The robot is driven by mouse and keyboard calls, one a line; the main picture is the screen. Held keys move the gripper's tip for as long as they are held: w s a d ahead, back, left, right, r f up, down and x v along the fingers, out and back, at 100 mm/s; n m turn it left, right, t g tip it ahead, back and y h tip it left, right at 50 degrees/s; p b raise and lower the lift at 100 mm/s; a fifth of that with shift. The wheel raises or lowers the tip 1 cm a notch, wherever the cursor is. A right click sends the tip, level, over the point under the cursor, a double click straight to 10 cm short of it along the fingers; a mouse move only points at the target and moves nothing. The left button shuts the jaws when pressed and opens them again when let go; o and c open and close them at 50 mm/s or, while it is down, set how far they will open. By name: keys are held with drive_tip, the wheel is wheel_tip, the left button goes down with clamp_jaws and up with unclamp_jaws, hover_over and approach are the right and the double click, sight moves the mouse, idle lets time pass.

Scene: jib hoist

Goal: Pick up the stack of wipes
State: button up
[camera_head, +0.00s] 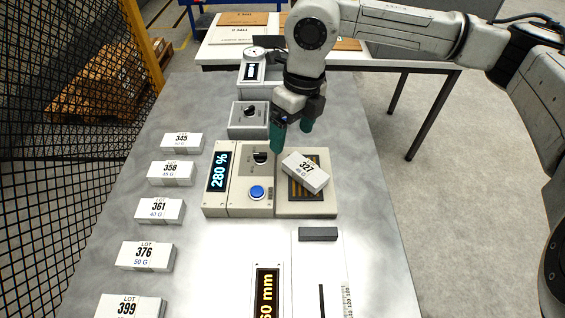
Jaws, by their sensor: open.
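A white block labelled 327 (306,172) lies tilted on the slotted dark plate of a beige device (222,196). Similar white blocks labelled 345 (181,142), 358 (171,173), 361 (160,211), 376 (145,256) and 399 (130,306) stand in a row along the table's left side. I cannot tell which of these is the stack of wipes. My gripper (292,137) has teal fingers, spread apart and empty. It is above and behind block 327, apart from it in the picture.
The device has a 280 % display, a knob and a blue button (257,192). Behind it stand a grey knob box (249,118) and a dial gauge (253,55). A measuring plate with a dark bar (318,234) lies in front. Black mesh fencing (70,150) borders the left.

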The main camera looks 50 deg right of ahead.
drive_tip(key=s+d+f+h, duration=0.1)
drive_tip(key=d, duration=0.2)
drive_tip(key=p, duration=0.1)
hover_over(300, 164)
drive_tip(key=shift+g, duration=0.4)
drive_tip(key=f, duration=0.4)
drive_tip(key=shift+d+f, duration=0.3)
drive_tip(key=shift+d, duration=0.05)
drive_tip(key=shift+a+f+p, duration=0.2)
drive_tip(key=shift+f+p, duration=0.3)
drive_tip(key=shift+f, duration=0.95)
drive_tip(key=shift+a+f+p, duration=0.2)
drive_tip(key=shift+f+p, duration=0.25)
drive_tip(key=shift+f, duration=1)
drive_tip(key=c, duration=1.3)
drive_tip(key=shift+o, duration=0.2)
drive_tip(key=shift+r, duration=0.1)
